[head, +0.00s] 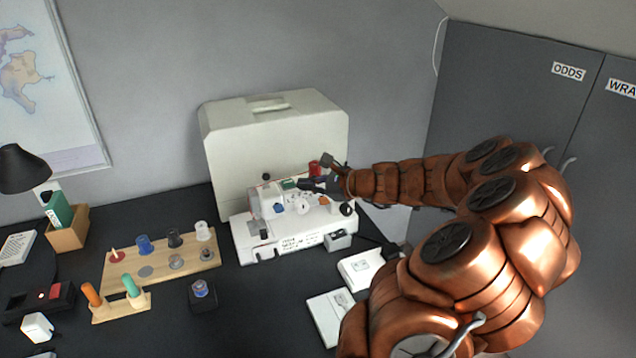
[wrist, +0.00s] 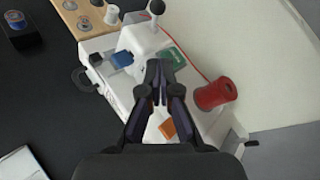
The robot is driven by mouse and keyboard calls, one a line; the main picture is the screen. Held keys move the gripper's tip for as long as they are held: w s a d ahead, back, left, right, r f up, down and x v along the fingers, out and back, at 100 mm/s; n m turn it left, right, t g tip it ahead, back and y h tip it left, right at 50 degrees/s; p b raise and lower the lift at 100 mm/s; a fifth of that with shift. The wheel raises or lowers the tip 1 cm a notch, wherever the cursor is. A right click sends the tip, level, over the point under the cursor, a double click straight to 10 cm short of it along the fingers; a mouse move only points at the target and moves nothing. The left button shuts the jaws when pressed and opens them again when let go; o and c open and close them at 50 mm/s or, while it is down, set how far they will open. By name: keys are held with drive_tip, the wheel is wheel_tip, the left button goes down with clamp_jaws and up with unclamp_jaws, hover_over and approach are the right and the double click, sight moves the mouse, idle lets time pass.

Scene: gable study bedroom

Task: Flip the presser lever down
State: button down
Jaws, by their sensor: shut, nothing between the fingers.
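A white sewing machine (head: 262,236) stands on the dark desk in front of a large pale case. In the wrist view the machine (wrist: 208,122) lies below my gripper, with a blue part (wrist: 122,59), a green part (wrist: 172,58), an orange tab (wrist: 167,128) and a red thread spool (wrist: 215,94) on it. I cannot tell for sure which part is the presser lever. My gripper (head: 306,184) is over the top of the machine, and the wrist view shows its fingers (wrist: 158,84) closed together and empty. The fingers hide part of the machine; contact is unclear.
The pale case (head: 275,125) stands close behind the machine. Left are a wooden spool rack (head: 150,270), a small stand with orange and green handles (head: 122,310) and a dark lamp (head: 20,165). White boxes (head: 360,268) lie front right. Grey cabinets (head: 490,85) bound the right.

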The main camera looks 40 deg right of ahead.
sight(266, 180)
drive_tip(key=x, duration=0.3)
drive_tip(key=shift+w+a+f, duration=0.15)
drive_tip(key=shift+w+a, duration=0.05)
drive_tip(key=shift+w, duration=0.15)
drive_tip(key=shift+w+a+r+p, duration=0.35)
drive_tip(key=shift+w+a, duration=0.15)
drive_tip(key=shift+w, duration=0.2)
drive_tip(key=shift+w+a+r+p, duration=0.35)
drive_tip(key=shift+w+a, duration=0.2)
drive_tip(key=shift+w, duration=0.2)
drive_tip(key=shift+w+a+r+p, duration=0.1)
drive_tip(key=shift+r+p, duration=0.1)
drive_tip(key=shift+p, duration=0.4)
drive_tip(key=shift+g, duration=0.3)
